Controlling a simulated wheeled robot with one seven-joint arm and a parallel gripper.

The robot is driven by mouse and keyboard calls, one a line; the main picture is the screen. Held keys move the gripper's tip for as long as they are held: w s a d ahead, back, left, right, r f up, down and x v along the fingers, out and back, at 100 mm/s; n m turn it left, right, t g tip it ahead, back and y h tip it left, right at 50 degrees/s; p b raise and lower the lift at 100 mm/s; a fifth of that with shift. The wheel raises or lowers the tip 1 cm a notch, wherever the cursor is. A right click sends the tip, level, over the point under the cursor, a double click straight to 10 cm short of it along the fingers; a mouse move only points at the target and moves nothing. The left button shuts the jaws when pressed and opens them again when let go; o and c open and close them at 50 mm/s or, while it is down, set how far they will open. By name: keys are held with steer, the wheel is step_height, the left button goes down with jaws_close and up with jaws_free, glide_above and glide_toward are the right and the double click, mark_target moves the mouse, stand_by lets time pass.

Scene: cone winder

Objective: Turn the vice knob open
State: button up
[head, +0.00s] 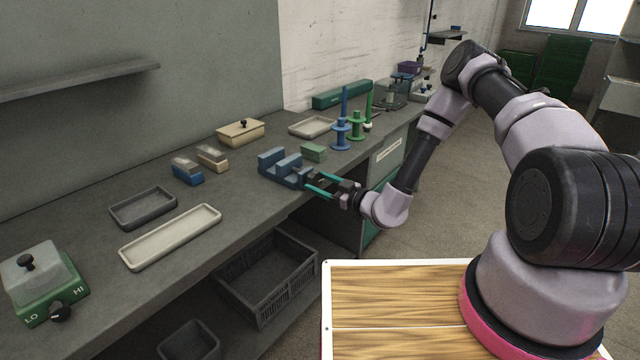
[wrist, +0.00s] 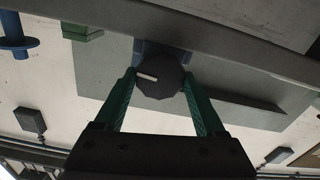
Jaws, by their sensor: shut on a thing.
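The blue vice (head: 284,168) stands at the front edge of the grey bench in the head view. Its black knob (wrist: 160,82) has a pale line mark pointing left in the wrist view. My gripper (head: 312,188) reaches the knob from the front of the bench. Its green fingers sit on either side of the knob, shut on it. In the head view the knob is mostly hidden by the fingers. Only a small part of the vice's blue body shows behind the knob in the wrist view.
A green block (head: 314,152) stands right behind the vice. Blue (head: 341,132) and green (head: 356,124) spindles stand to its right. Trays, including a cream one (head: 172,236), lie to the left. A dark crate (head: 268,278) sits below the bench.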

steer(key=shift+n, duration=0.3)
steer(key=n, duration=1.1)
steer(key=shift+n, duration=1.8)
steer(key=shift+f, duration=0.1)
steer(key=o, duration=1.3)
